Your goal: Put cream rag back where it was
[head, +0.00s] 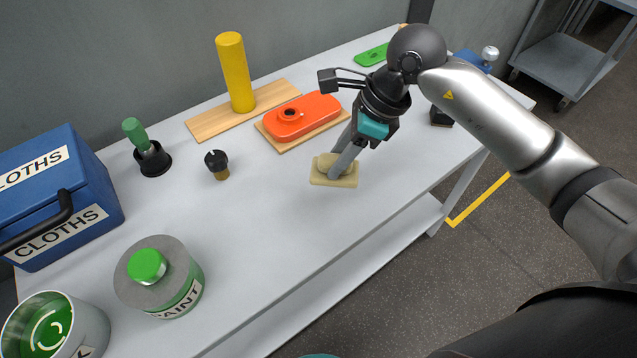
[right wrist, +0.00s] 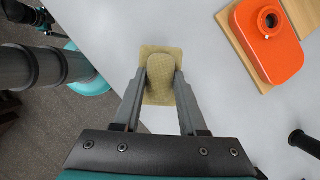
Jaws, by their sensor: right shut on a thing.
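The cream rag (head: 344,181) is a small flat pad with a bunched-up middle, near the front middle of the white table. My right gripper (head: 336,172) points down at it, with its fingers on the raised middle. In the right wrist view the rag (right wrist: 160,54) lies between the two fingertips of my right gripper (right wrist: 160,76), which close on the bunched part from both sides. The rag appears to rest on the table top; I cannot tell whether it is slightly raised. My left gripper is not in view.
A blue box labelled CLOTHS (head: 95,190) stands at the left. A paint can (head: 135,290) and an open pot (head: 90,318) stand at the front left. Behind the rag are an orange item (head: 305,118) on a board and a yellow cylinder (head: 234,75). The table (head: 260,230) is clear left of the rag.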

